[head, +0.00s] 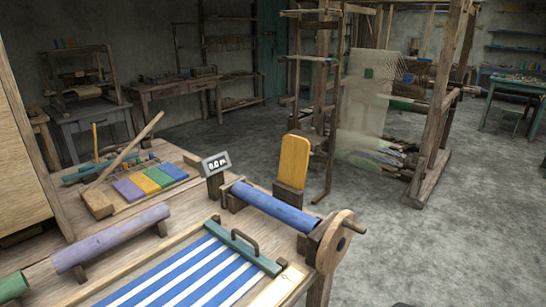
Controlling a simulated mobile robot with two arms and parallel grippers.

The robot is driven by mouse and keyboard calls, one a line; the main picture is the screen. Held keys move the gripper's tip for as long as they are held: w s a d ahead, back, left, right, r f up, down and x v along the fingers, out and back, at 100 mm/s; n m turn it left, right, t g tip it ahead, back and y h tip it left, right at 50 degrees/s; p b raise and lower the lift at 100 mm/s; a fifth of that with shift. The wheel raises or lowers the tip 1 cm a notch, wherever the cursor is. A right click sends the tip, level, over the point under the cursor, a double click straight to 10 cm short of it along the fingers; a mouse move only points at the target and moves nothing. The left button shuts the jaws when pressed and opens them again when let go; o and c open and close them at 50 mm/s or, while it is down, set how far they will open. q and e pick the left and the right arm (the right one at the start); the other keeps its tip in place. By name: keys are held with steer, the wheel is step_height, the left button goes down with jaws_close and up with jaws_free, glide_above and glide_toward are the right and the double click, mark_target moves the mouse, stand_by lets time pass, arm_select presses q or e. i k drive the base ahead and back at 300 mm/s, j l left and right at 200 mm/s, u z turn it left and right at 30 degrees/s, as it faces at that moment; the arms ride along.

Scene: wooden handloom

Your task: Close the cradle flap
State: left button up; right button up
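An orange-yellow board with a rounded top (293,160) stands upright behind a blue roll at the far edge of the wooden bench; it looks like the cradle flap, raised and open. Its lower end meets a wooden block, and any hinge is too small to tell. The blue roll (272,206) lies between wooden supports in front of the board. A round wooden wheel with a peg handle (334,240) is at the roll's right end. Neither of my grippers is in view.
Blue-and-white striped cloth (190,278) lies on the bench under a green bar with a handle (243,252). A tall loom (375,95) stands behind. Floor at right is clear.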

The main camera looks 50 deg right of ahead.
mark_target(295, 154)
steer(key=l+u, duration=0.1)
steer(key=l, duration=0.55)
steer(key=k+l+u, duration=0.15)
steer(key=l, duration=0.45)
steer(key=l+u, duration=0.1)
steer(key=l, duration=0.55)
steer(key=k+l+u, duration=0.1)
steer(key=l, duration=0.55)
